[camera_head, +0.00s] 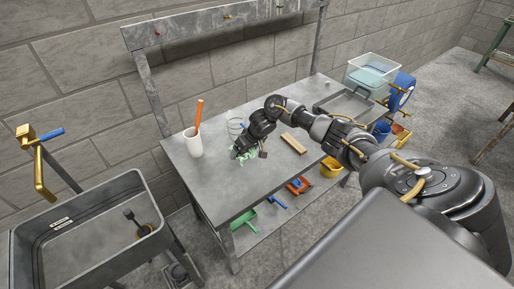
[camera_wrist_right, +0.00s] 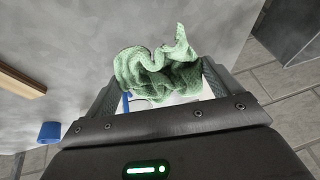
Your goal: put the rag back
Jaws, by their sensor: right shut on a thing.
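The rag is a crumpled light green cloth; in the right wrist view the rag (camera_wrist_right: 158,68) sits bunched between my two fingers. In the head view only a bit of it shows under my right gripper (camera_head: 250,150), which is shut on it over the grey metal table (camera_head: 228,185). Whether the rag touches the tabletop I cannot tell. My left gripper is not in view.
A white cup (camera_head: 193,142) with an orange stick stands left of the gripper, and a wire coil (camera_head: 235,124) behind it. A wooden block (camera_head: 293,143) lies to the right, then a grey tray (camera_head: 343,106) and a clear bin (camera_head: 371,72). A sink (camera_head: 60,210) stands left. The table's front left is clear.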

